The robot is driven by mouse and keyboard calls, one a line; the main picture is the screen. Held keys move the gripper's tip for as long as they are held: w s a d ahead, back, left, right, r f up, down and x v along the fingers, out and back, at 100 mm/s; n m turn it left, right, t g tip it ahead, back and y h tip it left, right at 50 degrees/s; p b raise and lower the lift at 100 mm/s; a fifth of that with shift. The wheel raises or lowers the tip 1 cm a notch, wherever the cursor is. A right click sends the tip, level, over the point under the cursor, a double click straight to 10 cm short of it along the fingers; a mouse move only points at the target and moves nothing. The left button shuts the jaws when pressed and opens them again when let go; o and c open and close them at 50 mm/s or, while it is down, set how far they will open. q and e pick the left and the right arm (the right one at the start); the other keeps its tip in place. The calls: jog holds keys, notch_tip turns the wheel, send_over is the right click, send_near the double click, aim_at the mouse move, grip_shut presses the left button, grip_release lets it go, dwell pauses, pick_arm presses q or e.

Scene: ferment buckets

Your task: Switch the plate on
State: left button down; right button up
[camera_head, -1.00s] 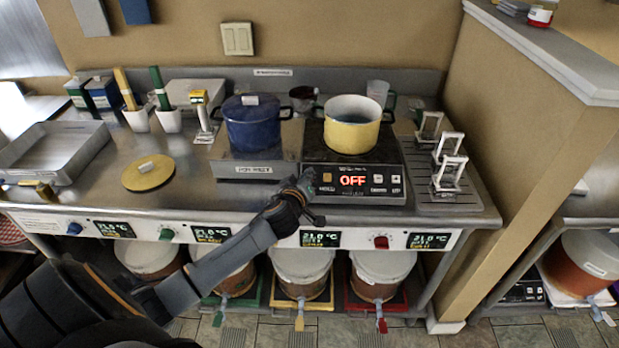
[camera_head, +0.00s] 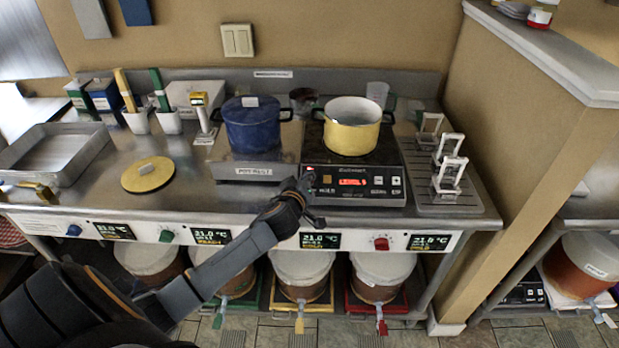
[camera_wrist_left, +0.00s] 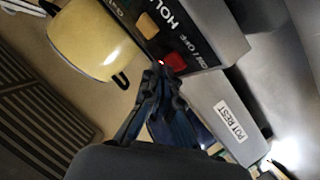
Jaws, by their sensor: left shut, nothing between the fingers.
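The black induction plate (camera_head: 394,163) stands on the steel counter, with a yellow pot (camera_head: 352,137) on it. Its front display (camera_head: 352,182) shows small red text in the head view. My left gripper (camera_head: 307,186) is shut and empty at the left end of the plate's front panel. In the left wrist view its fingertips (camera_wrist_left: 160,76) are at the red button (camera_wrist_left: 173,62) beside the on/off lettering; contact cannot be made out. My right gripper is not in view.
A blue pot (camera_head: 252,127) sits on the pot rest (camera_head: 259,171) left of the plate. A rack with metal clips (camera_head: 470,200) is to the right. A yellow lid (camera_head: 148,174) lies on the counter.

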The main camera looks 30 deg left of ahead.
pick_arm(q)
jog(key=shift+s+d+r, duration=0.15)
jog(key=shift+s+r, duration=0.1)
jog(key=shift+r, duration=0.3)
jog(key=shift+p, duration=0.35)
jog(key=r+p, duration=0.1)
jog(key=s+d+r+p, duration=0.1)
jog(key=r+p, duration=0.1)
jog(key=s+r+p, duration=0.1)
jog(key=r, duration=0.1)
jog(key=shift+s+d+r+p, duration=0.1)
jog(key=shift+s+d+p, duration=0.15)
jog(key=shift+p, duration=0.15)
